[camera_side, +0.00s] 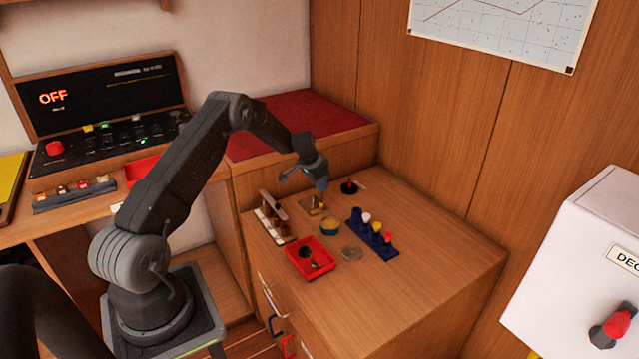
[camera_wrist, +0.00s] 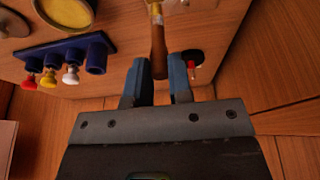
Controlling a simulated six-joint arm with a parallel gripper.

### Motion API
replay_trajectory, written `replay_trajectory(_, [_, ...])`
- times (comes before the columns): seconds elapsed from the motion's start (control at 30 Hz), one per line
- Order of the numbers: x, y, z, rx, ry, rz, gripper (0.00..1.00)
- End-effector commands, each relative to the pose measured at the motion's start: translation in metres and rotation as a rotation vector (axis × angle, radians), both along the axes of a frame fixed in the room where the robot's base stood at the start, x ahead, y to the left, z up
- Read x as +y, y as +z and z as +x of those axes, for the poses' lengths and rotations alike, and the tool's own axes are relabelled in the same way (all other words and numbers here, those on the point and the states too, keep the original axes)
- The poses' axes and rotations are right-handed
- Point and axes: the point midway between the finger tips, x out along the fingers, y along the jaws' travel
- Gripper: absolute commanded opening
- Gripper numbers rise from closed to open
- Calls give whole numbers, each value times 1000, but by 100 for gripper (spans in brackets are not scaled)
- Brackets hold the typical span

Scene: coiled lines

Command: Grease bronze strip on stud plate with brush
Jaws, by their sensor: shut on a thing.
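My gripper (camera_wrist: 160,72) is shut on the brown wooden handle of a brush (camera_wrist: 158,48), between its two blue fingers. A pale metal ferrule shows at the top edge of the wrist view; the bristles are out of frame. In the side view my gripper (camera_side: 319,184) is above the back of the wooden worktop. A small bronze-coloured plate (camera_side: 313,207) lies just below and in front of it; its strip and studs are too small to make out. A round tin with yellow contents (camera_side: 330,226) stands nearby, and shows in the wrist view (camera_wrist: 68,10).
A blue rack (camera_side: 373,238) with white, yellow and red knobs stands right of the tin. A grey disc (camera_side: 351,254) and a red tray (camera_side: 328,268) with dark items lie in front. A black round piece with a red knob (camera_side: 349,187) stands behind. The worktop's right side is clear.

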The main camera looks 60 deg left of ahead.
Motion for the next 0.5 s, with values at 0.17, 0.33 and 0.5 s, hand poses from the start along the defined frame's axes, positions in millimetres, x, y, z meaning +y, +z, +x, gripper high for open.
replay_trajectory(0.17, [0, -3, 0, 0, 0, 0, 0])
replay_trajectory(0.33, [0, -5, 0, 0, 0, 0, 0])
replay_trajectory(0.5, [0, -8, 0, 0, 0, 0, 0])
